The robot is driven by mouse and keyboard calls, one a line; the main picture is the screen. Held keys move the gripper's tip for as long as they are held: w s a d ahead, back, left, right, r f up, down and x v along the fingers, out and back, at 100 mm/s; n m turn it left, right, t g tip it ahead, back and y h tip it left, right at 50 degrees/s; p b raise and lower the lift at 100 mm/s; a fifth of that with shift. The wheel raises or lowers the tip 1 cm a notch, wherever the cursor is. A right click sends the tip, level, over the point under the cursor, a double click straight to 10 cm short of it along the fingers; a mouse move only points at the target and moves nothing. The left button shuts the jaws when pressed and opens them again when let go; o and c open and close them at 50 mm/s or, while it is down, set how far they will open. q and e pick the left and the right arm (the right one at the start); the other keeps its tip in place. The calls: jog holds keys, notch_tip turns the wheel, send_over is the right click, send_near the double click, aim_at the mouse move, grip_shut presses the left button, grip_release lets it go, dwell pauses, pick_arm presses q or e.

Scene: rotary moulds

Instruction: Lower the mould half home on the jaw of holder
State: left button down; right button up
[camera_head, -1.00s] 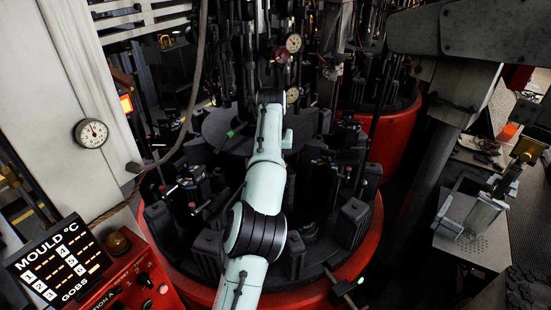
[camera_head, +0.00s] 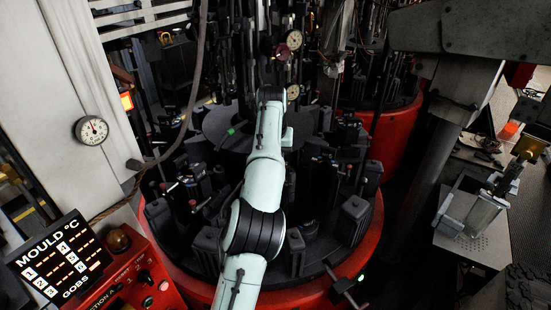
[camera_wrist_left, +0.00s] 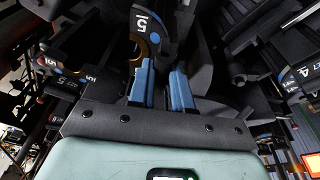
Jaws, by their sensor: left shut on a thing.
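In the left wrist view my left gripper (camera_wrist_left: 162,76) has two blue fingers, close together and shut on a dark part between them. That part matches the mould half, but its outline merges with the dark metal around it. I cannot tell whether the held part touches a holder jaw. In the head view my pale green arm (camera_head: 267,140) reaches over the rotary table (camera_head: 315,296); its gripper is hidden. My right gripper is not in view.
Dark upright blocks (camera_head: 353,220) stand around the red-rimmed table, close to my arm. A red control console (camera_head: 150,285) is at lower left. A bench (camera_head: 465,248) with a clamp-like device is at right. Another marked part (camera_wrist_left: 300,72) shows at right in the wrist view.

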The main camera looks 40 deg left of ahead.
pick_arm(q)
jog(key=shift+x, duration=0.9)
dwell(2.3)
jog(key=shift+s, duration=0.1)
